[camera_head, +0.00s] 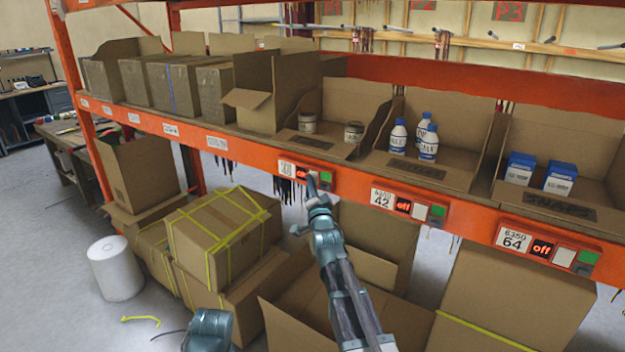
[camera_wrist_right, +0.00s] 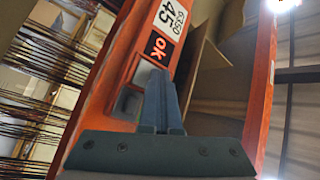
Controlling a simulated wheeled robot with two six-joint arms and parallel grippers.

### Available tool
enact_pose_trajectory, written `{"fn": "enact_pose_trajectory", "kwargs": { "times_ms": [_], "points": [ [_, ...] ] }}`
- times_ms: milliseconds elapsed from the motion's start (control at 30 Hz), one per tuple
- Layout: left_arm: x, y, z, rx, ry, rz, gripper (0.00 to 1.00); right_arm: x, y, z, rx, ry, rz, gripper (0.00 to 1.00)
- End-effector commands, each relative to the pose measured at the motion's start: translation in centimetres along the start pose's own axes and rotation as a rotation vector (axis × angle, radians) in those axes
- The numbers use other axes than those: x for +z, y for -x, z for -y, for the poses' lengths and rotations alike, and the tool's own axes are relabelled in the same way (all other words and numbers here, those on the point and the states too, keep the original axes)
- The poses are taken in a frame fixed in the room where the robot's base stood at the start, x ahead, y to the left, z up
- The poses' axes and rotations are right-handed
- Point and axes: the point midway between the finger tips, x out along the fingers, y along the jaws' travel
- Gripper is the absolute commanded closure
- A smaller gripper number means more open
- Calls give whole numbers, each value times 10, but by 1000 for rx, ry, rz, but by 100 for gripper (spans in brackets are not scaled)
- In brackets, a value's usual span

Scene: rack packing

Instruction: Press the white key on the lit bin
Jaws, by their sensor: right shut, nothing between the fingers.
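The leftmost bin's control strip carries a number label (camera_head: 286,168), a red display (camera_head: 301,173) and a green key (camera_head: 326,177). In the wrist view its label (camera_wrist_right: 172,18) reads 6350 45 and its display (camera_wrist_right: 157,46) reads "ok". The white key (camera_wrist_right: 144,73) shows as a pale square just past that display, partly covered by my fingertips. My right gripper (camera_head: 312,188) is shut and empty, its tips at this key; I cannot tell whether they touch it. The wrist view shows its closed fingers (camera_wrist_right: 160,90). My left gripper's fingers are out of view.
Two more strips to the right, numbered 42 (camera_head: 381,200) and 64 (camera_head: 513,239), have displays reading "off". The bins above hold jars, bottles (camera_head: 398,137) and blue boxes (camera_head: 520,168). An orange shelf beam (camera_head: 235,146) runs across. Open cartons (camera_head: 283,318) stand below.

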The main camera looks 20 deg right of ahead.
Motion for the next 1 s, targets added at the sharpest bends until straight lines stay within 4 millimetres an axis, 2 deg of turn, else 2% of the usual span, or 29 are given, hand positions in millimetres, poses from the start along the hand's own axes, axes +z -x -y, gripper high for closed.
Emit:
{"fn": "enact_pose_trajectory", "kwargs": {
  "times_ms": [500,833,1000],
  "points": [
    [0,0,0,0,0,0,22,8,12,8,-1,-1,1,100],
    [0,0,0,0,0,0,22,9,12,9,0,0,0,100],
    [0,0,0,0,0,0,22,15,22,16,-1,-1,1,100]
  ]
}}
